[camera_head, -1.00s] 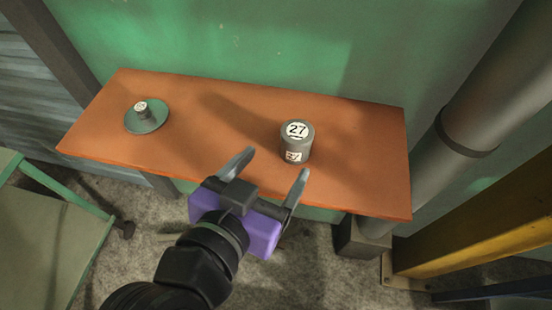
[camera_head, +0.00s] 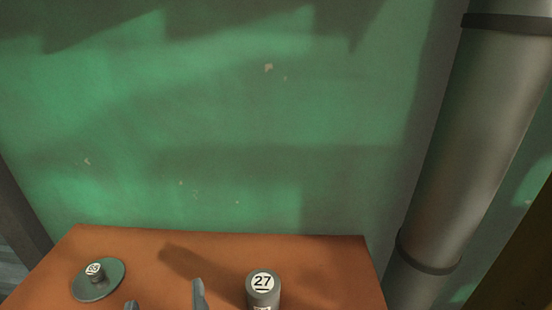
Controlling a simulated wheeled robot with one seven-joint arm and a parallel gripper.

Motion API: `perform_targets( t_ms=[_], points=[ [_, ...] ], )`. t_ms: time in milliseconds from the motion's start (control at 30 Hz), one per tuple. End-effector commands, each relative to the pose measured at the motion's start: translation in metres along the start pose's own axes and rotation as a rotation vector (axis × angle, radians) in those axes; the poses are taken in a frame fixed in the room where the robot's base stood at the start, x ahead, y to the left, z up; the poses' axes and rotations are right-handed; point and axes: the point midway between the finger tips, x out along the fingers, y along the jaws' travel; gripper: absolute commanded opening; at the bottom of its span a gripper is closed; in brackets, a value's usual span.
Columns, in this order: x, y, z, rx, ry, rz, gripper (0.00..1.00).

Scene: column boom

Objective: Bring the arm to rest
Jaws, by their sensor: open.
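Only the fingertips of my gripper (camera_head: 165,301) show, at the bottom edge of the head view. They are apart, with nothing seen between them. The rest of my gripper and arm is below the frame. The fingertips are left of a grey cylinder (camera_head: 263,290) labelled 27, which stands upright on the orange table (camera_head: 215,262). They appear apart from it.
A green round disc (camera_head: 112,278) with a small labelled grey weight (camera_head: 95,271) on it lies at the table's left. A green wall (camera_head: 230,140) rises behind the table. A thick grey pipe (camera_head: 470,150) stands at the right.

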Motion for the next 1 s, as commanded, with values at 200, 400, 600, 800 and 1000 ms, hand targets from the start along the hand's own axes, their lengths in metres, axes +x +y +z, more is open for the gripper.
perform_targets(
  t_ms=[200,400,600,800,1000],
  points=[
    [-0.016,0.019,0.046,-0.133,0.117,-0.187,0.75],
    [-0.054,0.059,0.089,-0.145,0.161,-0.260,0.75],
    [-0.105,0.110,0.123,-0.089,0.160,-0.238,0.75],
    [-0.164,0.163,0.149,0.004,0.116,-0.128,0.75],
    [-0.229,0.207,0.176,0.118,0.012,0.047,0.75]
  ],
)
